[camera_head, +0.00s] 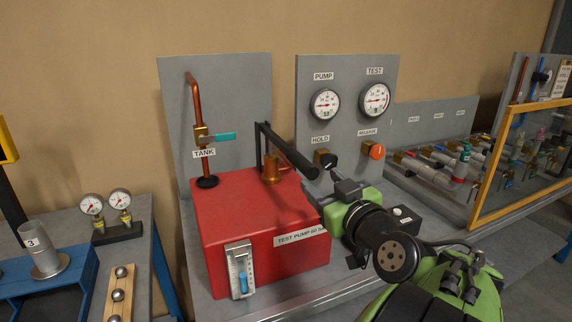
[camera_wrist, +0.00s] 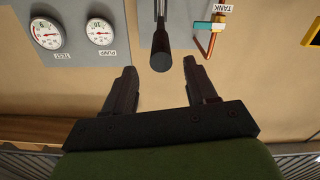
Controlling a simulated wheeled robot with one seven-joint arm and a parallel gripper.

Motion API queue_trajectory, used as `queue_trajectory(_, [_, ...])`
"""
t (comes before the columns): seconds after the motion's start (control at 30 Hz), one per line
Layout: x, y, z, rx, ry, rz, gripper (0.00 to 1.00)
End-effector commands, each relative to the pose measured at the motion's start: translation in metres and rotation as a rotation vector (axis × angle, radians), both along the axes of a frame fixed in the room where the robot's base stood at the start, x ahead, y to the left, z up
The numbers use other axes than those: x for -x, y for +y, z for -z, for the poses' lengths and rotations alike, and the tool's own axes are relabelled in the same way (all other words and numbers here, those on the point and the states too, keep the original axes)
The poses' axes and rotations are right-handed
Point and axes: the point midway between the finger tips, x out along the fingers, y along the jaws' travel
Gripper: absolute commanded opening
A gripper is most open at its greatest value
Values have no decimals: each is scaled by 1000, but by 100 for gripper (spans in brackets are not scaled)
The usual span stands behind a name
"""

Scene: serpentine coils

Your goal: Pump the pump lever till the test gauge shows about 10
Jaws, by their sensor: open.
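The red test pump (camera_head: 225,215) stands on a grey bench. Its black pump lever (camera_head: 290,152) slopes down to the right from an upright link above the brass cylinder. My gripper (camera_head: 325,180) is open at the lever's free end. In the upside-down wrist view, the round lever end (camera_wrist: 161,61) shows between the two spread fingertips (camera_wrist: 160,72); I cannot tell whether they touch it. The TEST gauge (camera_head: 374,99) is on the grey panel, right of the PUMP gauge (camera_head: 325,104). The TEST gauge also shows in the wrist view (camera_wrist: 46,33). Its reading is too small to tell.
Below the gauges are the HOLD valve (camera_head: 325,158) and an orange release knob (camera_head: 376,151). A copper pipe with a teal TANK valve handle (camera_head: 225,136) rises at the left. A yellow-framed screen (camera_head: 473,210) stands at the right. Two small gauges (camera_head: 106,205) sit at the left.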

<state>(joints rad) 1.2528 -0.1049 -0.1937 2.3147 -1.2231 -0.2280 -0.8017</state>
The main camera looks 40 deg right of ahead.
Motion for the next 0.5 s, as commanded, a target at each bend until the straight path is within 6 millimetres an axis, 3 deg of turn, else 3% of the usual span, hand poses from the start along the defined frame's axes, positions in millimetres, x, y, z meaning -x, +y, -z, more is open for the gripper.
queue_trajectory(0.1, [-31, -7, -2, -2, 1, -7, 57])
queue_trajectory(0.23, [-57, -15, -2, -2, 0, -6, 57])
queue_trajectory(0.5, [-78, -22, 0, -1, 0, -2, 57])
